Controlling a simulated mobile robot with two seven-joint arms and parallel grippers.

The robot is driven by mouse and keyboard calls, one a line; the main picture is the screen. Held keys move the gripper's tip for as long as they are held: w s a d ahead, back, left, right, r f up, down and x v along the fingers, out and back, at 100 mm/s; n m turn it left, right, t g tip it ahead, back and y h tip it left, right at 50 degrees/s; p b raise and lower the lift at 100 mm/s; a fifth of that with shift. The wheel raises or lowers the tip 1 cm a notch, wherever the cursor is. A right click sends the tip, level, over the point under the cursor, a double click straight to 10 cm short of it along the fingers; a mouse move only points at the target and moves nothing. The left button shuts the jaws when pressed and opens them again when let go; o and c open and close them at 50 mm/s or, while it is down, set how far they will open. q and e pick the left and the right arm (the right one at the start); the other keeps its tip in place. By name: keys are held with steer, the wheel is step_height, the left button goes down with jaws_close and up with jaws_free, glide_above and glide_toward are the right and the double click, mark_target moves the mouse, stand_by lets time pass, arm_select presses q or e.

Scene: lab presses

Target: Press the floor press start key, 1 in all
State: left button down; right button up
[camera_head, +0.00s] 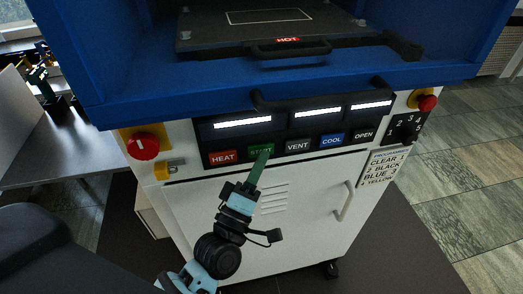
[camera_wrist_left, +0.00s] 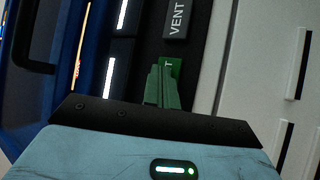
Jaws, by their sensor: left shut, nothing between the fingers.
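The floor press (camera_head: 240,195) is a white cabinet with a blue upper frame. Its green start key (camera_head: 261,148) sits in the button row between the red HEAT key (camera_head: 222,158) and the VENT key (camera_head: 298,146). My left gripper (camera_head: 265,155) is shut and empty, its green fingertips at the start key and covering part of its label. In the left wrist view the fingertips (camera_wrist_left: 163,72) overlap the green start key (camera_wrist_left: 173,68). I cannot tell whether they touch it. My right gripper is not in view.
A black handle bar (camera_head: 320,95) juts out above the keys. A red knob (camera_head: 144,147) is at the panel's left, another red knob (camera_head: 428,103) at its right. A COOL key (camera_head: 332,140) and an OPEN key (camera_head: 364,136) are further right. A cabinet handle (camera_head: 345,202) sticks out below.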

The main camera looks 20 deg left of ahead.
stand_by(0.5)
arm_select(q)
steer(key=shift+s+d, duration=0.4)
steer(key=shift+s, duration=0.25)
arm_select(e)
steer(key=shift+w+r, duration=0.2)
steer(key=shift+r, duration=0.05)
arm_select(q)
steer(key=s+d, duration=0.1)
steer(key=s, duration=0.1)
steer(key=s+d+p, duration=0.1)
steer(key=s, duration=0.1)
steer(key=shift+d, duration=0.4)
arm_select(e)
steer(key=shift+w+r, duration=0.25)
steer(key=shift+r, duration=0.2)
